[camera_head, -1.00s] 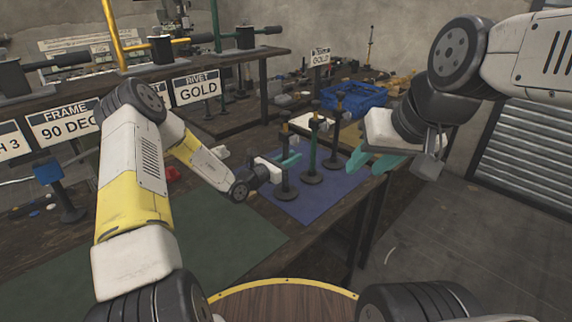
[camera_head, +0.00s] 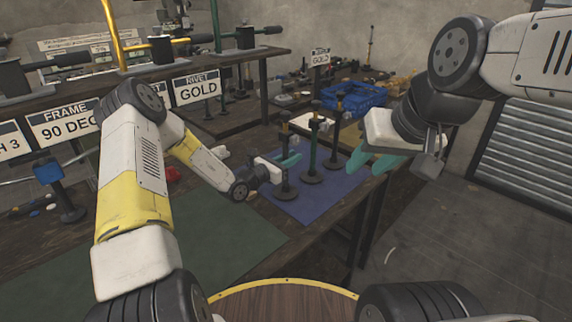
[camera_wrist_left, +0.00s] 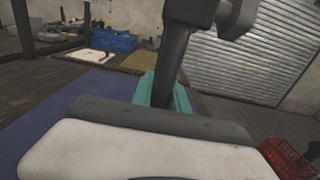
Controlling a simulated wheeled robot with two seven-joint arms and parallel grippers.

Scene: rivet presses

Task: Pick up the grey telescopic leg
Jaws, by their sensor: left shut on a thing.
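The grey telescopic leg (camera_head: 285,144) is a dark upright post on a round black base, the leftmost of three posts on a blue mat (camera_head: 330,198). My left gripper (camera_head: 287,162) is shut on its shaft with teal fingers. The leg looks upright, its base at the mat; I cannot tell whether it is lifted. In the left wrist view the grey shaft (camera_wrist_left: 172,62) rises between the teal fingers (camera_wrist_left: 165,92); its lower end is hidden behind the gripper. My right gripper (camera_head: 372,160) is open and empty, in the air to the right of the posts.
A green post (camera_head: 313,150) stands close to the right of the grey leg, and another dark post (camera_head: 337,128) stands beyond it. A blue crate (camera_head: 355,97) is farther back. A press shelf (camera_head: 190,68) is at the left. The table's front edge is near the mat.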

